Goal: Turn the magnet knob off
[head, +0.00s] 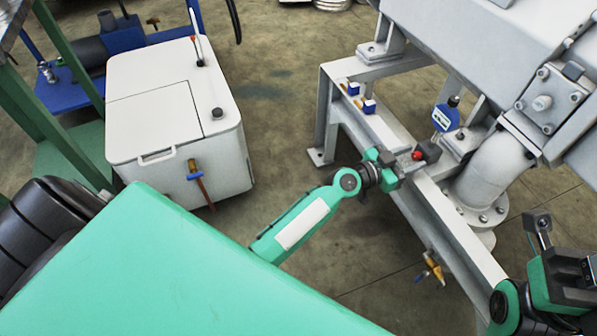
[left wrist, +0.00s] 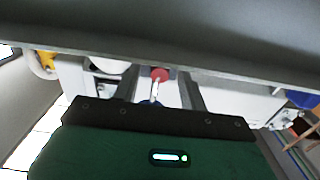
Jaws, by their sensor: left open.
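A small red knob (head: 418,155) shows at the grey metal frame in the head view. It also shows in the left wrist view (left wrist: 160,74), at the end of a thin light-coloured stem. I take it for the magnet knob. My left gripper (head: 409,162) is at the frame, with its dark fingers open. In the left wrist view the red knob appears between the two fingers (left wrist: 160,84); I see no clear contact. My right gripper (head: 564,248) is at the lower right of the head view, away from the knob; its jaw opening is unclear.
The grey frame (head: 455,225) carries a large flanged pipe (head: 492,180) and a blue gauge-like device (head: 446,118) near the knob. Small blue-and-white parts (head: 369,106) sit on the frame. A white cabinet (head: 180,125) stands left. Open floor (head: 275,100) lies between.

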